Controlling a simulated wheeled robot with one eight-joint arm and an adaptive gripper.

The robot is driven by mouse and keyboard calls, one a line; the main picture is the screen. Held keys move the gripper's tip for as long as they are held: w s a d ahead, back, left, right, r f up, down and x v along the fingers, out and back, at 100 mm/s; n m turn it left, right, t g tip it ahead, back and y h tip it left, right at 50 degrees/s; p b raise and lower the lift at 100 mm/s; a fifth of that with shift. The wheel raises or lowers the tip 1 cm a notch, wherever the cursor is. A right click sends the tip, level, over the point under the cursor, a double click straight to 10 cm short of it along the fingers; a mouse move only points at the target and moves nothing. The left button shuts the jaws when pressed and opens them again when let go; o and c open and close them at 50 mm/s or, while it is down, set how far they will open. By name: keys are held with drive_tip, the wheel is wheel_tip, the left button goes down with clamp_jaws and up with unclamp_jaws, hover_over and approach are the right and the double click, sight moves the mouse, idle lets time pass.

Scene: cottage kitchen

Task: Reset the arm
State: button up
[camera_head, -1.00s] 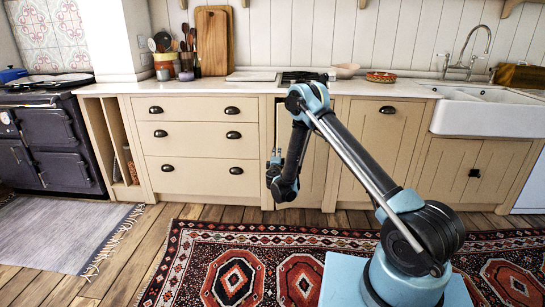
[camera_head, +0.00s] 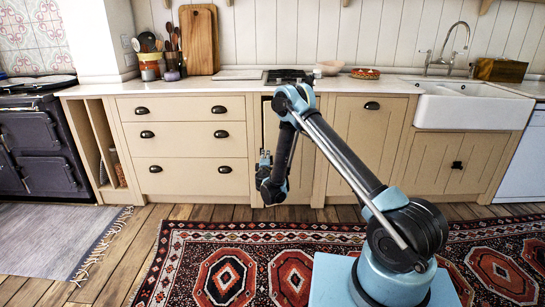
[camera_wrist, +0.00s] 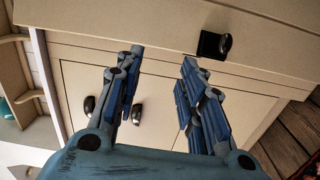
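My arm is bent up and over, with my gripper (camera_head: 265,165) hanging low in front of the cream cabinets (camera_head: 190,145). In the wrist view the two blue fingers of my gripper (camera_wrist: 162,58) stand well apart with nothing between them. Beyond them, the wrist view shows pale cabinet fronts with dark handles (camera_wrist: 212,44). No contact between the fingers and the cabinets can be made out.
A patterned red rug (camera_head: 228,270) covers the wooden floor around my base. The counter holds a cutting board (camera_head: 199,40), utensils, a bowl and a white sink (camera_head: 470,105). A dark range cooker (camera_head: 37,145) stands at left. Floor before the cabinets is clear.

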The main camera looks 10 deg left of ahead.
drive_tip(key=w+d+r+m+g+h, duration=0.3)
drive_tip(key=d+r+m+h, duration=0.35)
drive_tip(key=d+r, duration=1.2)
drive_tip(key=s+d+r+m+g+h, duration=0.1)
drive_tip(key=s+d+r+m+g, duration=0.2)
drive_tip(key=s+d, duration=0.5)
drive_tip(key=s+d+r+m+g, duration=0.1)
drive_tip(key=s+d+r+m, duration=0.3)
drive_tip(key=d, duration=0.9)
drive_tip(key=s+d+m+g, duration=0.1)
drive_tip(key=s+d+g, duration=0.1)
drive_tip(key=s+d, duration=0.35)
drive_tip(key=s+d+r+m+g, duration=0.1)
drive_tip(key=s+d, duration=0.2)
drive_tip(key=s, duration=0.6)
drive_tip(key=s+d+m+g, duration=0.15)
drive_tip(key=s+d, duration=0.25)
drive_tip(key=s, duration=0.4)
drive_tip(key=s+f+m+g+y, duration=0.1)
drive_tip(key=s+f, duration=0.3)
drive_tip(key=s, duration=0.8)
drive_tip(key=s+f+m+g+y, duration=0.1)
drive_tip(key=s+f+g+y, duration=0.2)
drive_tip(key=s, duration=0.9)
drive_tip(key=shift+a+f+m, duration=0.3)
drive_tip(key=shift+a+f, duration=0.05)
drive_tip(key=shift+f, duration=0.3)
